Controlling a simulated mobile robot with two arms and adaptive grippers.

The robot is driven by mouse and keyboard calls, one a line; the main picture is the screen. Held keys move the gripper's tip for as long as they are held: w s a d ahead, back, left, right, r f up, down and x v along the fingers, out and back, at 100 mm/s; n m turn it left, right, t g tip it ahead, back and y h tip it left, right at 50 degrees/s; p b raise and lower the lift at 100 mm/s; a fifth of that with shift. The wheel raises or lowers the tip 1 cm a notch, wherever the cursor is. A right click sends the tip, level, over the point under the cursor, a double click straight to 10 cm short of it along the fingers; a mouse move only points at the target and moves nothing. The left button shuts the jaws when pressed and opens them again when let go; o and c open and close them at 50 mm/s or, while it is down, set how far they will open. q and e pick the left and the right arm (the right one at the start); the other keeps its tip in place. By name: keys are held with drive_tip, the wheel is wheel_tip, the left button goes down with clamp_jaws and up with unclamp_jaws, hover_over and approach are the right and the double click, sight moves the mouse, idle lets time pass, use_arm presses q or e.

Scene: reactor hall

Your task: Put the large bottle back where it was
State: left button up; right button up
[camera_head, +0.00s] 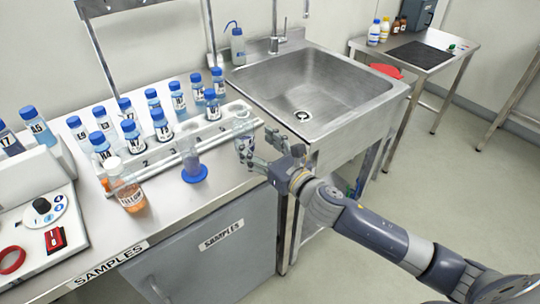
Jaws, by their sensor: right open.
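My right gripper (259,152) comes in from the right and is open at the front right edge of the sample counter. A bottle with orange liquid and a white cap (126,188) stands upright at the rack's front left. A bottle standing on a blue cap or base (194,166) is in front of the rack. Which one is the large bottle I cannot tell. My left gripper is out of view.
Several blue-capped sample bottles (178,101) stand in and behind the rack. A steel sink (310,90) is to the right, with a wash bottle (237,46) behind it. A control box (40,225) occupies the left. Bare counter (165,225) lies in front.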

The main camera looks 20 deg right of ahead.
drive_tip(key=shift+b+v, duration=0.35)
drive_tip(key=shift+v, duration=2.4)
